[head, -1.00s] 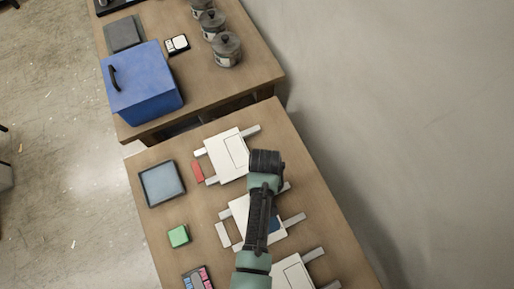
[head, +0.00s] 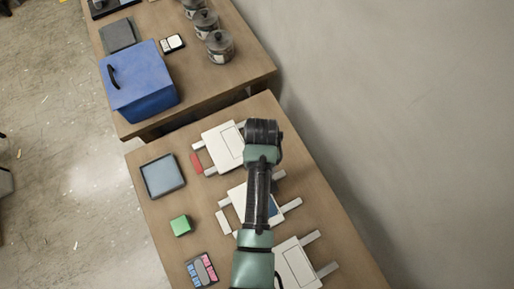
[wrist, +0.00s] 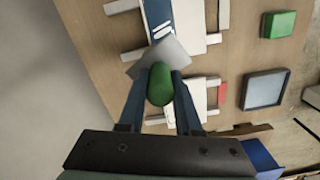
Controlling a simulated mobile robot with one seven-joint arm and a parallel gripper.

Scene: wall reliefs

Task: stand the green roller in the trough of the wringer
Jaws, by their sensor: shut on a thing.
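My gripper (wrist: 160,76) is shut on the green roller (wrist: 160,86), a rounded green piece between the two fingers in the wrist view. A pale grey tilted plate (wrist: 176,52) shows just past the fingertips; whether the roller touches it I cannot tell. Beyond it is a white panel with a blue strip (wrist: 160,18). In the head view my wrist hangs over the upper white panel (head: 222,146), and the fingers and roller are hidden. No part is clearly recognisable as the wringer or its trough.
White panels with grey bars line the near table, the middle one (head: 234,195) partly behind my arm and a lower one (head: 296,264). A grey-blue tray (head: 163,176), green block (head: 181,225) and red block (head: 197,164) lie left. A blue box (head: 138,85) stands on the far table.

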